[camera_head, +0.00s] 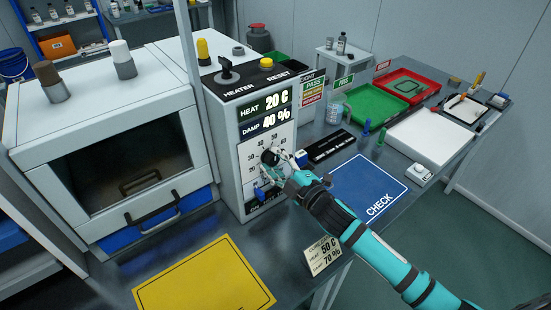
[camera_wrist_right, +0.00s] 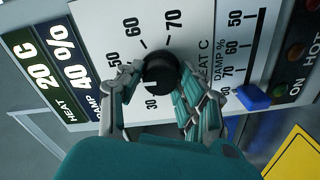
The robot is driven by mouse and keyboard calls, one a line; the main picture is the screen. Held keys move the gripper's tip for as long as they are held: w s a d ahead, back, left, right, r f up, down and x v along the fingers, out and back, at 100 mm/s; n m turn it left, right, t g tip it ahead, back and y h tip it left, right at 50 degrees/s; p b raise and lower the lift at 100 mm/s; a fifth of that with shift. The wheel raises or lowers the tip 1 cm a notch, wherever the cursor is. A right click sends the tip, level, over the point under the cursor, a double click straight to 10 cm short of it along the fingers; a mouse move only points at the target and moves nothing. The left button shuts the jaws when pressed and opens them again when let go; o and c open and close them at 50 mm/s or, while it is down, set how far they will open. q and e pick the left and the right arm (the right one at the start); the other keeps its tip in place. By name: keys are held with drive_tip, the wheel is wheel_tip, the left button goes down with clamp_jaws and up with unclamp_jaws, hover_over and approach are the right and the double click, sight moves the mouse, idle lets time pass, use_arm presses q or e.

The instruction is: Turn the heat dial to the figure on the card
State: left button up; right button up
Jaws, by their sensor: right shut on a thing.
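The black heat dial (camera_head: 269,156) is on the white scale plate of the grey heater box (camera_head: 226,150). My right gripper (camera_head: 279,164) is shut on the dial; in the right wrist view the dial (camera_wrist_right: 160,72) sits between its fingers. The heat display (camera_head: 278,102) reads 20 C and the damp display (camera_head: 276,121) reads 40 %. The card (camera_head: 323,256) at the table's front edge reads heat 50 C, damp 70 %. My left gripper is not in view.
A blue slider (camera_wrist_right: 253,97) sits beside the dial on the damp scale. A black heater switch (camera_head: 226,71) and yellow reset button (camera_head: 267,63) are on the box top. A blue CHECK mat (camera_head: 364,185) lies right, a yellow mat (camera_head: 205,280) in front. An oven-like cabinet (camera_head: 110,140) stands left.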

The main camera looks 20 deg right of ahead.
drive_tip(key=shift+m+p, duration=0.55)
drive_tip(key=shift+m, duration=1.15)
drive_tip(key=shift+f, duration=0.1)
drive_tip(key=o, duration=1.1)
drive_tip(key=shift+o, duration=0.2)
drive_tip(key=v, duration=1.2)
